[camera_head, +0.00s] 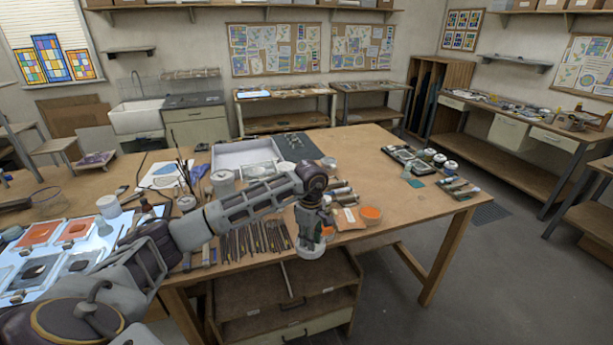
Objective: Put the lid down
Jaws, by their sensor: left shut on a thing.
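My left arm reaches in from the left across the worktable (395,185). Its gripper (311,236) points down near the table's front edge and is shut on a pale, round thing, which looks like the lid (311,251). The fingers cover part of it, and I cannot tell whether it touches anything below. My right gripper is not in view.
A row of dark tools (252,241) lies left of the gripper. A white tray (245,153) sits behind my arm. Jars and a palette (405,155) stand farther right. The table's right-hand middle is mostly clear. An open-shelved drawer unit (285,290) stands below.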

